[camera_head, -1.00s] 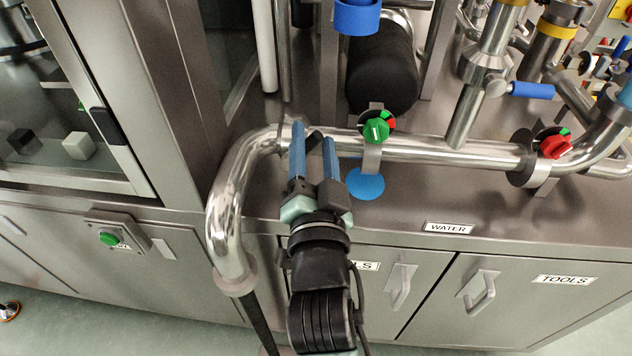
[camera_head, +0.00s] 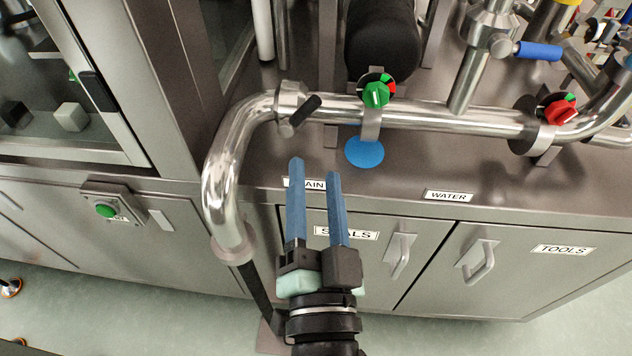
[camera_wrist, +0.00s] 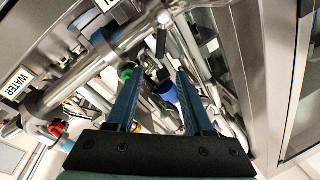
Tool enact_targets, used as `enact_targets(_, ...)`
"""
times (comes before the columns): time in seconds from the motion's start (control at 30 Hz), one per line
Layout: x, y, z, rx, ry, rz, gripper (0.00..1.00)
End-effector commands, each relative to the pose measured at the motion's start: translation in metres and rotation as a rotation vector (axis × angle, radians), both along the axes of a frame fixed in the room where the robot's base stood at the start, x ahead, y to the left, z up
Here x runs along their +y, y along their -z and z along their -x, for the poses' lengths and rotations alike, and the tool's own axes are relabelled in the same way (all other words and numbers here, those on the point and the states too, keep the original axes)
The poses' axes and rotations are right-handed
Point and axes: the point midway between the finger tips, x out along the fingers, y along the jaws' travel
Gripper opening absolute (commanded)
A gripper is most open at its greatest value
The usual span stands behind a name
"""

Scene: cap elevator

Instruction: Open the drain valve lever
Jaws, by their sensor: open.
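The drain valve lever is a short black handle (camera_head: 305,110) on a silver stub at the left end of the horizontal steel pipe, just past its bend. It slants up to the right, across the pipe. In the wrist view the black lever (camera_wrist: 161,41) shows beyond the fingertips. My gripper (camera_head: 315,172) has two blue fingers, open and empty. Its tips are below and apart from the lever, in front of the counter edge, and partly cover the DRAIN label (camera_head: 313,185). The fingers also show in the wrist view (camera_wrist: 158,72).
A green knob (camera_head: 376,95) and a red knob (camera_head: 559,112) sit along the pipe (camera_head: 430,117). A blue disc (camera_head: 365,152) is below the green knob. The bent pipe (camera_head: 226,190) drops left of my gripper. Cabinet handles (camera_head: 400,256) stick out below.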

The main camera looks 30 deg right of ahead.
Motion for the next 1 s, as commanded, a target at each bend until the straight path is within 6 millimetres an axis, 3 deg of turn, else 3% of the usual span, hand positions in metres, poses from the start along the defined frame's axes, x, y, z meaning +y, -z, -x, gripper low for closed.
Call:
enact_targets(0.17,0.000,0.000,0.000,0.000,0.000,0.000,0.50)
enact_targets(0.33,0.006,-0.004,-0.007,0.066,0.003,0.062,0.20)
enact_targets(0.43,0.016,-0.006,-0.018,0.205,0.016,0.202,0.02)
enact_targets(0.6,0.038,-0.013,-0.034,0.518,0.058,0.597,0.00)
enact_targets(0.8,0.059,-0.036,-0.038,0.783,0.141,1.037,0.00)
enact_targets(1.0,0.070,-0.052,-0.037,0.888,0.211,1.260,0.00)
